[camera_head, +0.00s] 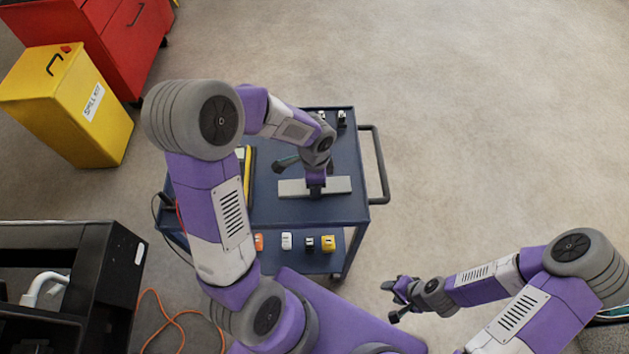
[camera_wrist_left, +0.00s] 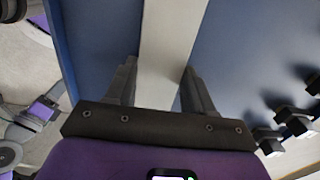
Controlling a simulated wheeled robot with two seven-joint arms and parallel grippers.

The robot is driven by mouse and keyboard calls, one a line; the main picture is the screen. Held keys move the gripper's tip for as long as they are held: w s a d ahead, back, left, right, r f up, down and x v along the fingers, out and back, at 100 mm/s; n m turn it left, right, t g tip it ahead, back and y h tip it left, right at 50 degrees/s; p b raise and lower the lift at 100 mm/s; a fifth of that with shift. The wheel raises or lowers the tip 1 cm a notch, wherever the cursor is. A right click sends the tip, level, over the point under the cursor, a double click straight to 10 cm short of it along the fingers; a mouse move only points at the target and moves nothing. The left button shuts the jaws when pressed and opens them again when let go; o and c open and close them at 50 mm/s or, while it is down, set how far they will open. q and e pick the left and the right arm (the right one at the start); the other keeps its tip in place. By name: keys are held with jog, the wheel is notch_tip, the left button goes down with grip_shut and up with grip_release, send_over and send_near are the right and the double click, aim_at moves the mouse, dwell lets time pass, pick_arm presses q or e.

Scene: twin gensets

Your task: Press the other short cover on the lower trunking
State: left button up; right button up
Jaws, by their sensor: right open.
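A pale grey bar (camera_head: 340,186) lies across the blue cart top; I cannot tell whether it is the trunking or a cover. My left gripper (camera_head: 316,192) is down at the middle of this bar, and the arm hides part of it. In the left wrist view the fingers (camera_wrist_left: 158,75) stand on either side of the bar (camera_wrist_left: 170,30), close to its edges. I cannot tell whether they grip it. My right gripper (camera_head: 392,298) is open and empty, above the floor right of the cart. No separate short cover can be made out.
The blue cart (camera_head: 275,209) has small black-and-white items (camera_head: 342,118) at its far edge and a handle (camera_head: 378,165) at right. Its lower shelf holds small coloured blocks (camera_head: 327,242). A yellow spill-kit bin (camera_head: 95,115) and black machine (camera_head: 110,270) stand left. Floor at right is clear.

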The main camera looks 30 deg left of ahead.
pick_arm(q)
jog(key=c, duration=0.8)
jog(key=shift+o, duration=0.2)
jog(key=shift+r+p, duration=3.6)
jog(key=shift+r, duration=0.5)
jog(key=shift+f, duration=0.1)
